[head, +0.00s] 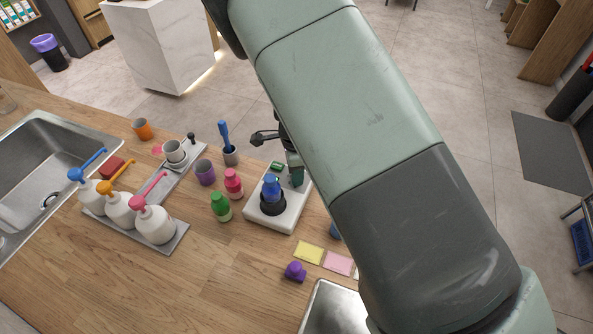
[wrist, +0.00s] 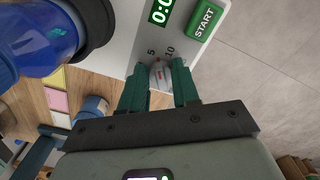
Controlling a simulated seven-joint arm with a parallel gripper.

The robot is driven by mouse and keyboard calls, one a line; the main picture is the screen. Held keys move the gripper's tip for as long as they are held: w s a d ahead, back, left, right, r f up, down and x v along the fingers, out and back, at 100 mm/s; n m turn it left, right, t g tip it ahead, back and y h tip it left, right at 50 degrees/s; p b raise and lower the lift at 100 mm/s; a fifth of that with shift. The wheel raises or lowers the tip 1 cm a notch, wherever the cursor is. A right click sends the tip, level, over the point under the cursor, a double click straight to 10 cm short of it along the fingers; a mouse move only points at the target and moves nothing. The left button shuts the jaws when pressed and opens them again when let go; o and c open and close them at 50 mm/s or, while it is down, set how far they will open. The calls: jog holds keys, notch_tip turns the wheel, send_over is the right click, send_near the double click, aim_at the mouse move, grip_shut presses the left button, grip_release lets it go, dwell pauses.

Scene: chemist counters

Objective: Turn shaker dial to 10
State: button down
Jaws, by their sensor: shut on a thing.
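The printed marks 5 and 10 show just above the dial. A small red mark shows on the dial, but its exact setting is too small to read. The green START button (wrist: 204,20) and a green-lit display (wrist: 161,10) are beyond. In the head view my arm hides the dial.
A green bottle (head: 221,207), a pink bottle (head: 233,183) and a purple cup (head: 205,172) stand left of the shaker. Pump bottles (head: 153,224) on a tray and a sink (head: 60,150) are farther left. Yellow and pink notes (head: 308,252) lie in front.

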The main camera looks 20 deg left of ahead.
jog(key=m, duration=0.6)
jog(key=shift+w, duration=0.2)
dwell(0.4)
jog(key=c, duration=0.9)
grip_release()
jog(key=shift+o, duration=0.2)
jog(key=shift+r, duration=0.15)
notch_tip(320, 180, up, 11)
jog(key=shift+f, duration=0.2)
